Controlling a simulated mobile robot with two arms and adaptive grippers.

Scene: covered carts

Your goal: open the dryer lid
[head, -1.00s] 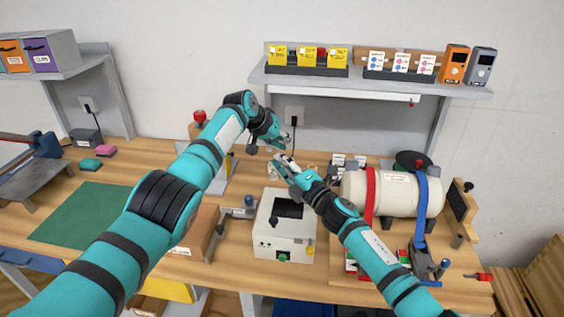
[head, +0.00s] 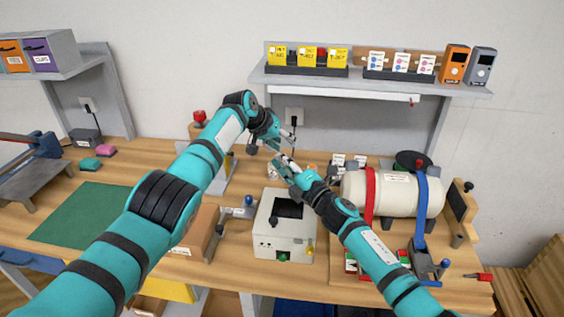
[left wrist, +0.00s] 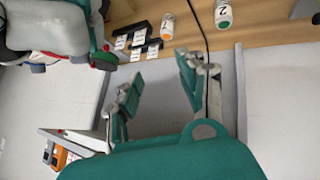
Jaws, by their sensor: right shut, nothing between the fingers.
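A white box-shaped unit (head: 270,242), apparently the dryer, stands on the bench in the head view. Its top has a dark panel or opening (head: 289,209); I cannot tell whether this is the lid. A green knob (head: 283,257) and a yellow part (head: 310,250) are on its front. My left gripper (head: 284,146) is above and behind the unit, and its fingers stand apart and empty in the left wrist view (left wrist: 158,70). My right gripper (head: 282,160) is shut and empty, just below the left one and above the unit's back edge. The two grippers are very close together.
A cream tank (head: 391,195) with red and blue straps stands to the right. Small bottles, one numbered 2 (left wrist: 223,14), and a black card rack (left wrist: 142,40) are behind the unit. A shelf (head: 370,88) overhangs the back. A green mat (head: 80,212) lies clear at left.

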